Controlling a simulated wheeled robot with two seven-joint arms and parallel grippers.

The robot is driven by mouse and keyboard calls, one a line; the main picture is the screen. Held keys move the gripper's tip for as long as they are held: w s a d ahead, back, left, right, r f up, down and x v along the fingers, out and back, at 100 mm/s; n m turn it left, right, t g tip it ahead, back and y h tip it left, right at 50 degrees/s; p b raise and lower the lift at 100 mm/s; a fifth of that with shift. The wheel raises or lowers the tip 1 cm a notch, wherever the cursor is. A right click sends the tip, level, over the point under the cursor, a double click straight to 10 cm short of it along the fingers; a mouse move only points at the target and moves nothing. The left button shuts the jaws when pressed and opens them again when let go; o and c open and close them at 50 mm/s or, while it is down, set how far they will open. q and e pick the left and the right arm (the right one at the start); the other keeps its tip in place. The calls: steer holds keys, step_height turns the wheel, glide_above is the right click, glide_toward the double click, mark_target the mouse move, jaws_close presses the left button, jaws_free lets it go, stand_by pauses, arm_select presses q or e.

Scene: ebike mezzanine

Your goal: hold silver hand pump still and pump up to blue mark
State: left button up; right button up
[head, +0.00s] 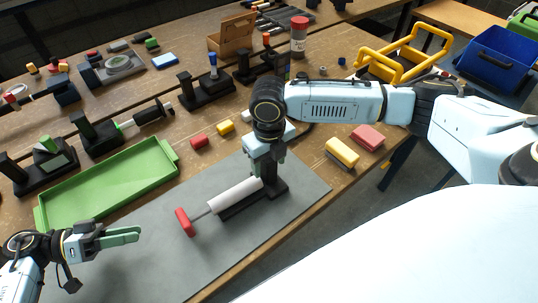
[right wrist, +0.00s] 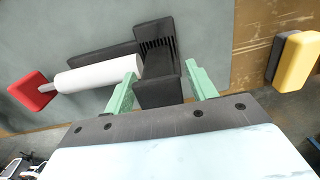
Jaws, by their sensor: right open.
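The silver hand pump (head: 235,197) lies in a black cradle (head: 270,188) on a grey mat. Its pale barrel ends in a thin rod and a red handle (head: 184,222) at left, which is drawn out from the barrel. The right wrist view shows the barrel (right wrist: 98,75), the handle (right wrist: 31,91) and the cradle's black block (right wrist: 158,90). My right gripper (right wrist: 160,88) is open, its green fingers either side of that block; whether they touch it is unclear. My left gripper (head: 122,236) is left of the handle, apart from it. No blue mark is visible.
A green tray (head: 112,185) lies behind my left gripper. Yellow (head: 342,152) and red (head: 368,137) blocks sit right of the mat near the table edge. Black fixtures (head: 205,90) and small coloured parts stand farther back. The mat's front left is clear.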

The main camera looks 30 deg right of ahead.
steer(key=c, duration=1.2)
steer(key=o, duration=0.7)
steer(key=c, duration=0.3)
steer(key=shift+c, duration=0.2)
